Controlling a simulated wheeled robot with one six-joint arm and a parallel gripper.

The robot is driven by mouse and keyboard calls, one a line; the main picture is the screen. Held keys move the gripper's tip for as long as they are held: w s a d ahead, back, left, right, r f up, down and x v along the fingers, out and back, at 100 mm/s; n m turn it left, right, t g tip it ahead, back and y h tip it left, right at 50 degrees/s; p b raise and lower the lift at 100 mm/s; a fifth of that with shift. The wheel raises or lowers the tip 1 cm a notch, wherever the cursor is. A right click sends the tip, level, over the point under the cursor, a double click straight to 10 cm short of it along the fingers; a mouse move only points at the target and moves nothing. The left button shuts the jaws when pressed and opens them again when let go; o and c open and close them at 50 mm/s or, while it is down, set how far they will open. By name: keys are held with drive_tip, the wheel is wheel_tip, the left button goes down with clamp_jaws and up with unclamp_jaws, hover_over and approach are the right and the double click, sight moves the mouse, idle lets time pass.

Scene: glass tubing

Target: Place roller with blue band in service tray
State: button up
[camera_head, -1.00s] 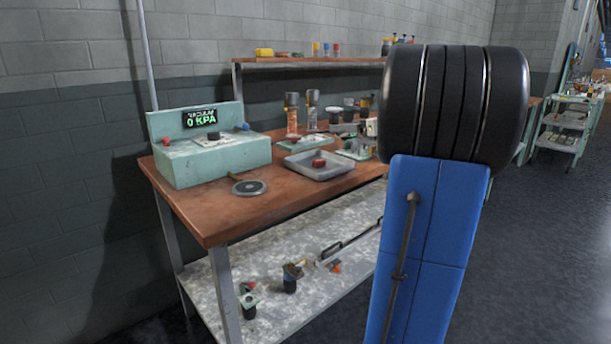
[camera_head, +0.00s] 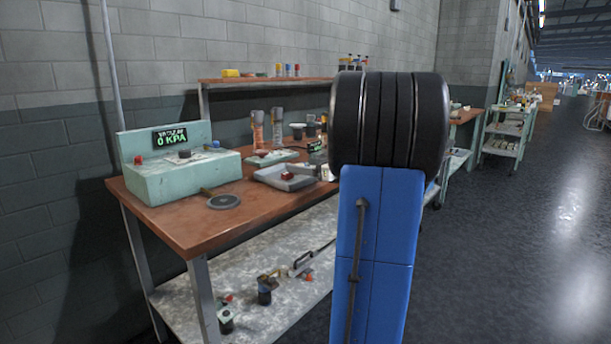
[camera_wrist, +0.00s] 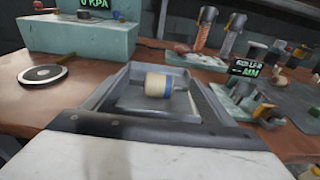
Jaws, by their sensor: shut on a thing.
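The cream roller with a blue band (camera_wrist: 158,85) shows in the middle of the wrist view, lying crosswise. My gripper (camera_wrist: 160,90) is shut on it; the dark wrist bar and white housing fill the bottom of that view. The grey service tray (camera_head: 262,178) sits on the wooden bench in the head view and holds a small red piece (camera_head: 287,176). In the wrist view the roller appears in front of the grey tray area; I cannot tell its height above it. My arm hides the gripper and roller in the head view.
A pale green vacuum box (camera_head: 180,175) stands at the bench's left, with a black disc (camera_head: 224,201) in front. Tubes (camera_head: 258,128), cups and a lit roller gauge (camera_wrist: 247,68) stand behind and right of the tray. Open floor (camera_head: 530,240) lies to the right.

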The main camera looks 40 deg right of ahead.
sight(306, 184)
drive_tip(key=shift+f, duration=1.5)
drive_tip(key=shift+f, duration=0.1)
drive_tip(key=o, duration=1.1)
drive_tip(key=shift+s, duration=0.15)
drive_tip(key=s, duration=0.4)
drive_tip(key=s+r, duration=0.1)
drive_tip(key=s, duration=0.2)
drive_tip(key=s+d, duration=0.1)
drive_tip(key=s, duration=0.3)
drive_tip(key=shift+s+r, duration=0.3)
drive_tip(key=shift+r, duration=0.1)
drive_tip(key=shift+s, duration=0.1)
